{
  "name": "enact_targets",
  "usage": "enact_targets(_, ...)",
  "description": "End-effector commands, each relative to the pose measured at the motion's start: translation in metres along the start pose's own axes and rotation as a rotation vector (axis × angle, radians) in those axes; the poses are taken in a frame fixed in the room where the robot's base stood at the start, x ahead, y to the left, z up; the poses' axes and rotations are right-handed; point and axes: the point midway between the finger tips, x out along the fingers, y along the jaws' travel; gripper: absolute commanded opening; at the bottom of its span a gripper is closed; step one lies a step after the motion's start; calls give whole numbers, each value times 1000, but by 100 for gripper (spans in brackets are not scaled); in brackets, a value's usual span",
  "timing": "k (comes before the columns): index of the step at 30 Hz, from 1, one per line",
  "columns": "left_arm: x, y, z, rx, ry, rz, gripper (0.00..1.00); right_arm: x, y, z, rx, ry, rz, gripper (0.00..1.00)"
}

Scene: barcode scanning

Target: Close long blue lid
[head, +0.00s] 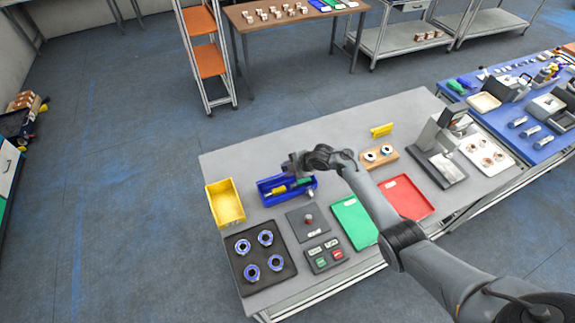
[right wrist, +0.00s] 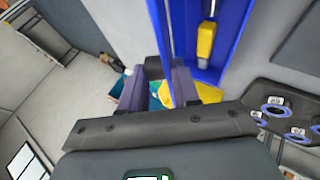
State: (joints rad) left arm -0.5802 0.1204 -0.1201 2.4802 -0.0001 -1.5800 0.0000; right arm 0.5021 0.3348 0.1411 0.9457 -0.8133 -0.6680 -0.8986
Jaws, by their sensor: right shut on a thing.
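A long blue box (head: 289,200) stands on the grey table, with a yellow item (head: 279,190) and a green item (head: 303,181) inside. In the right wrist view its blue interior (right wrist: 222,55) shows at the top, with the yellow item in it. The long blue lid (right wrist: 157,30) shows as a narrow blue strip along the box's left side and looks raised. My right gripper (head: 290,166) is at the box's back edge, shut on the lid; the fingers (right wrist: 158,92) partly hide the contact. My left gripper is not in view.
A yellow bin (head: 226,206) stands left of the box. A black tray with blue rings (head: 242,275), a button panel (head: 324,256), a green tray (head: 353,226) and a red tray (head: 412,197) lie in front and right. The table's back left is clear.

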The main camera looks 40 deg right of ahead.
Motion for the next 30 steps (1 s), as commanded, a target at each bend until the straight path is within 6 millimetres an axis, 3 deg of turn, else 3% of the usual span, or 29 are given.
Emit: enact_targets(30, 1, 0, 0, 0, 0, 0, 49, 5, -12, 3, 4, -6, -24, 0)
